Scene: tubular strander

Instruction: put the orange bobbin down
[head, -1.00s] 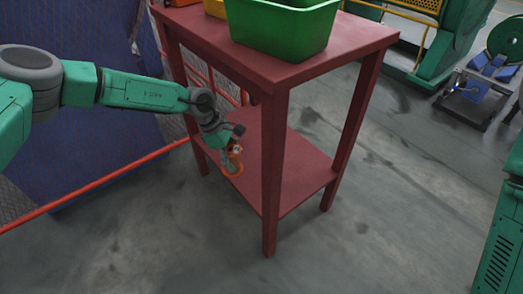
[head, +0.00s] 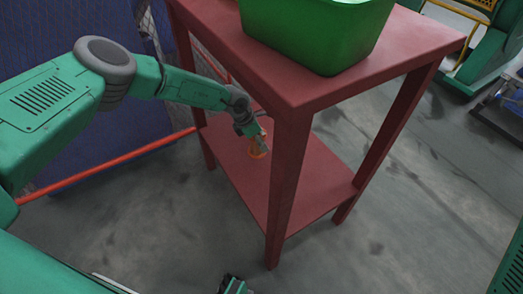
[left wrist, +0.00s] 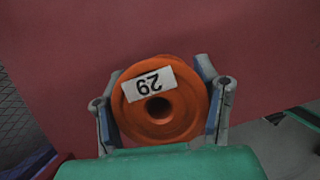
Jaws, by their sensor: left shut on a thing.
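The orange bobbin (head: 257,152) is at the lower shelf (head: 310,185) of the red table, inside the near-left leg. In the left wrist view the bobbin (left wrist: 185,118) shows its round end with a centre hole and a white number label, against the red surface. My left gripper (left wrist: 162,105) is shut on it, one finger on each side. In the head view this gripper (head: 258,142) reaches under the tabletop from the left. Whether the bobbin touches the shelf is hard to tell. A small dark and green part at the bottom edge may be my right gripper (head: 234,286).
A green bin (head: 320,35) stands on the red tabletop (head: 420,38). The near table leg (head: 288,190) stands just right of the bobbin. A blue mesh panel (head: 75,130) and an orange-red rail (head: 110,167) are at the left. The lower shelf is otherwise clear.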

